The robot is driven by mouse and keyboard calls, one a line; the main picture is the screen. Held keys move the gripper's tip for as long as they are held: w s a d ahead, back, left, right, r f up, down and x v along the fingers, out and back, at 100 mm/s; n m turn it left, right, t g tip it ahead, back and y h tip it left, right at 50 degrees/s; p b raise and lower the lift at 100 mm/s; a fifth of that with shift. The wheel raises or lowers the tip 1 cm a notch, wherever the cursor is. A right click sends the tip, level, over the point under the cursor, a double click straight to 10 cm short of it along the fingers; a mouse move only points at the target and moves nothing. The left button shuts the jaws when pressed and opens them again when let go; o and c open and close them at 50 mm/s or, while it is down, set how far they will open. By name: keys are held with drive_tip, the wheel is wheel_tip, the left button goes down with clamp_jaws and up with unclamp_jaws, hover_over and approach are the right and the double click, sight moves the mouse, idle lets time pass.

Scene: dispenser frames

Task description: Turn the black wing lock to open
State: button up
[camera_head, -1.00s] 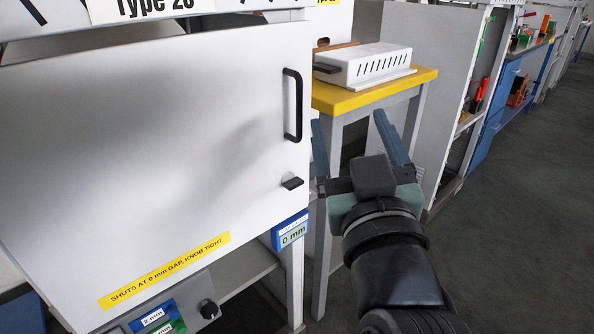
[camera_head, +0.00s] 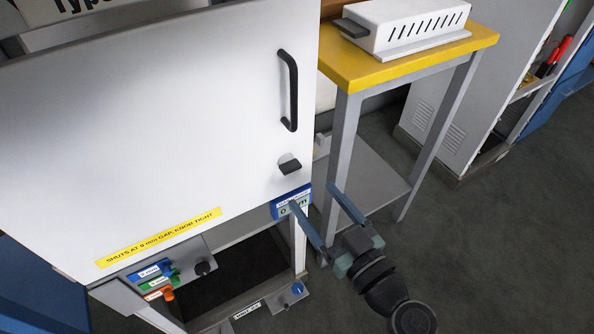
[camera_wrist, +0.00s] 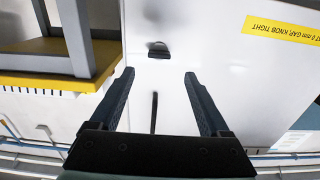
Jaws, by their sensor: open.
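The black wing lock (camera_head: 290,166) sits on the right side of the white door (camera_head: 150,130), below the black bar handle (camera_head: 289,90). In the wrist view the wing lock (camera_wrist: 158,51) lies ahead of the fingers, above the dark handle (camera_wrist: 154,112), with the picture upside down. My gripper (camera_head: 318,218) is open and empty, in front of and below the lock, apart from it. In the wrist view its two blue fingers (camera_wrist: 158,75) are spread wide with nothing between them.
A blue display box (camera_head: 291,202) hangs just under the door's lower right corner, close behind my fingers. A yellow-topped table (camera_head: 360,72) with a white vented box (camera_head: 415,30) stands to the right. Floor at right is clear.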

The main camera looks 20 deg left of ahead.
sight(294, 170)
drive_tip(key=x, duration=0.7)
drive_tip(key=shift+w+a, duration=0.15)
drive_tip(key=shift+w, duration=0.05)
clamp_jaws()
